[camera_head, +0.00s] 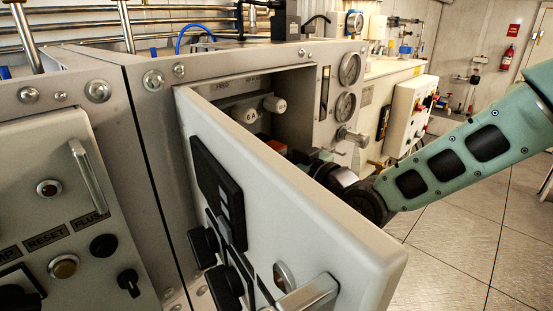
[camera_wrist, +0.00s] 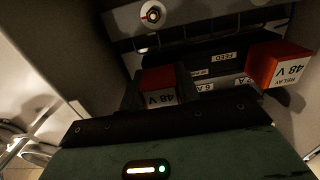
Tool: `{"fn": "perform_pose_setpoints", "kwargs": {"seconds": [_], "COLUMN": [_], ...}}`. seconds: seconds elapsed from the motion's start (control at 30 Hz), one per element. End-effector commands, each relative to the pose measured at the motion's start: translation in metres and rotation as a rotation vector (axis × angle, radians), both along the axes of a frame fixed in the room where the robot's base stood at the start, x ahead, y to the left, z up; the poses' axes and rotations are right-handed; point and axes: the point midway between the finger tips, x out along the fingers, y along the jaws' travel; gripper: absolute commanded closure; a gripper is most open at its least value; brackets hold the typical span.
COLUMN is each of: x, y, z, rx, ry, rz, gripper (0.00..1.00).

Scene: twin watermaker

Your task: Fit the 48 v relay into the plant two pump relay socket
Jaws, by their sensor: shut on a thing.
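In the wrist view, my gripper (camera_wrist: 160,92) is shut on a red-and-white relay (camera_wrist: 158,85) marked 48 V, inside the open cabinet. A second red-and-white relay (camera_wrist: 280,65), marked RELAY 48 V, stands to the right of my gripper. The cabinet's back panel with small labels (camera_wrist: 223,57) lies beyond the fingers. The socket under the held relay is hidden, so I cannot tell whether the relay touches it. In the head view, my gripper (camera_head: 308,160) reaches in behind the open door. A red block (camera_head: 277,146) shows beside it; I cannot tell which relay it is.
The open cabinet door (camera_head: 290,215) stands in front of my gripper, with my wrist close to its upper edge. Gauges (camera_head: 349,69) are on the panel to the right. Open floor (camera_head: 450,250) lies right of the door.

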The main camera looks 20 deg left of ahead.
Motion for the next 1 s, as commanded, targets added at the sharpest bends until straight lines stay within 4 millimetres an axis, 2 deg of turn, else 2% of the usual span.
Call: {"fn": "perform_pose_setpoints", "kwargs": {"seconds": [0.03,0.1,0.13,0.63,1.0], "x": [0.0005,0.0006,0.0010,0.0067,0.0034], "y": [0.0014,0.0009,0.0008,-0.0018,0.0000], "z": [-0.0002,0.0001,0.0001,0.0013,0.0011], "rx": [0.000,0.000,0.000,0.003,0.003], "ry": [0.000,0.000,0.000,-0.002,-0.001], "rz": [0.000,-0.001,-0.001,-0.013,-0.006], "gripper": [0.65,0.45,0.42,0.42,0.42]}}
